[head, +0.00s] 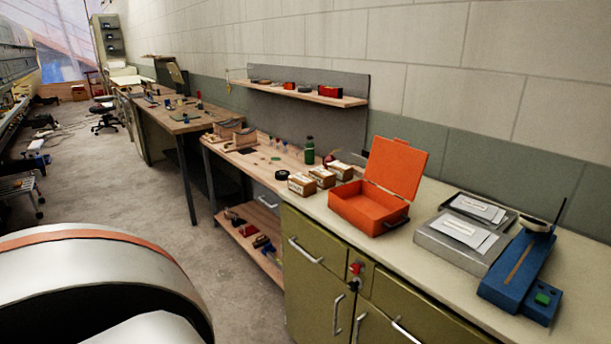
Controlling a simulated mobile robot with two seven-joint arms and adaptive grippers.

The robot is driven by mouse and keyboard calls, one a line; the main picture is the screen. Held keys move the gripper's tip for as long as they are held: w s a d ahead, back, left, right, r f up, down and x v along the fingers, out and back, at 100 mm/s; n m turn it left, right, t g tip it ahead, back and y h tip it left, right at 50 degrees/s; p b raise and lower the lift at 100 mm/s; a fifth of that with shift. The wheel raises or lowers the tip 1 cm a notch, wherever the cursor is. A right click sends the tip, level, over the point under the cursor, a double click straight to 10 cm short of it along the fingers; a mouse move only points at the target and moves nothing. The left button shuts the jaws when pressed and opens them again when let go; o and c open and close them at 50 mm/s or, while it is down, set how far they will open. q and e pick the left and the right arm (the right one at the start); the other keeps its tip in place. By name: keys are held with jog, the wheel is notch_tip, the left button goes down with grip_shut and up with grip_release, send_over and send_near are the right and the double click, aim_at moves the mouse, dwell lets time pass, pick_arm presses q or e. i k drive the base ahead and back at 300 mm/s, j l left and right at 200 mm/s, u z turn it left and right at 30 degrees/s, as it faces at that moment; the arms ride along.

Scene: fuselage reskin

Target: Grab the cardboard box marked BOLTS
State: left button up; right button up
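Three small brown cardboard boxes with pale labels stand in a row on the bench, left of the orange case. The nearest box (301,184) is at the front left, the middle box (322,177) is just behind it, and the far box (341,170) is closest to the wall. The print on their labels is too small to read, so I cannot tell which one is marked BOLTS. Neither of my grippers is in view. A large white rounded part with an orange band at the lower left looks like my own body.
An open orange case (359,211) stands right of the boxes. Further right are a grey metal box with papers (465,240) and a blue tool (521,274). A black tape roll (281,175) and a green bottle (310,151) are near the boxes. Green cabinets (315,245) stand below.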

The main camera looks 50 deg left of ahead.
aim_at(304, 186)
jog(key=i+j+u, duration=0.2)
jog(key=j, duration=0.2)
jog(key=j+u, duration=0.15)
jog(key=j, duration=0.3)
jog(key=i+j+u, duration=0.2)
jog(key=j, duration=0.2)
jog(key=i+j+u, duration=0.15)
jog(key=j, duration=0.2)
jog(key=i+j+u, duration=0.2)
jog(key=j, duration=0.15)
